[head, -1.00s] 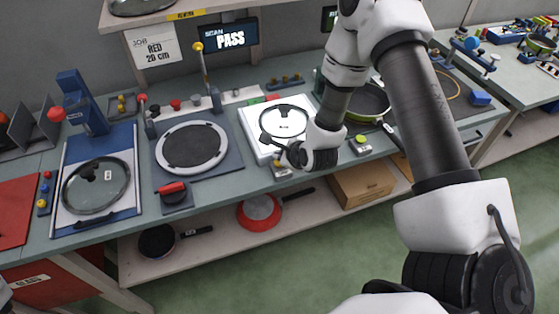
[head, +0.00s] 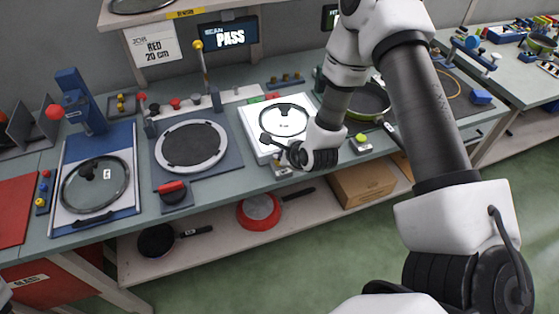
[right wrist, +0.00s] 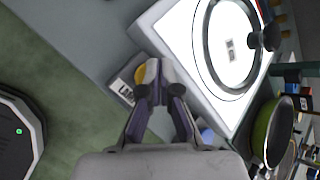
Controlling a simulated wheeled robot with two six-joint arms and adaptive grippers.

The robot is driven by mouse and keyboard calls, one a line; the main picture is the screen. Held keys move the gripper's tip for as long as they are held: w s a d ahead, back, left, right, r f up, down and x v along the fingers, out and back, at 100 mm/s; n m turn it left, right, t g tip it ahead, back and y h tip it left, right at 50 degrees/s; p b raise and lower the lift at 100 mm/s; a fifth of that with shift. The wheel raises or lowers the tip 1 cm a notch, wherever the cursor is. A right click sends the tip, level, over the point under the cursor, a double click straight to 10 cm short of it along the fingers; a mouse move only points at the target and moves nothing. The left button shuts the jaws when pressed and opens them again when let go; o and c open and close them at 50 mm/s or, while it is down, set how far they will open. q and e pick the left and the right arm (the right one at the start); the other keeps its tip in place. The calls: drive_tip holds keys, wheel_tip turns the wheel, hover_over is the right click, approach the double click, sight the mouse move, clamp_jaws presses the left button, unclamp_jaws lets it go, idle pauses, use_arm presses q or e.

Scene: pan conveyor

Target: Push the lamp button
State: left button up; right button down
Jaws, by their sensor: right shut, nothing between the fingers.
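A lit white light panel (head: 253,126) stands on the bench with a round glass lid (head: 285,121) on it. It also shows in the right wrist view (right wrist: 184,33). A small box with a yellow button (right wrist: 141,74) sits at the panel's front edge. In the head view this box (head: 282,168) is mostly hidden by my right gripper (head: 286,161). My right gripper is shut and empty. In the right wrist view its fingertips (right wrist: 154,74) are right beside the yellow button and partly overlap it; contact cannot be told. My left gripper is not in view.
A box with a yellow-green button (head: 361,139) stands right of my gripper, near a green pan (head: 368,101). Left are a round dark plate with a white ring (head: 222,150) and a red-handled switch (head: 174,192). A screen (head: 228,33) reads PASS.

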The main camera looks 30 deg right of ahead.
drive_tip(key=shift+f, duration=0.35)
idle(0.3)
drive_tip(key=shift+r, duration=0.65)
wheel_tip(320, 180, up, 6)
drive_tip(key=p, duration=0.4)
drive_tip(key=shift+f, duration=0.1)
idle(0.3)
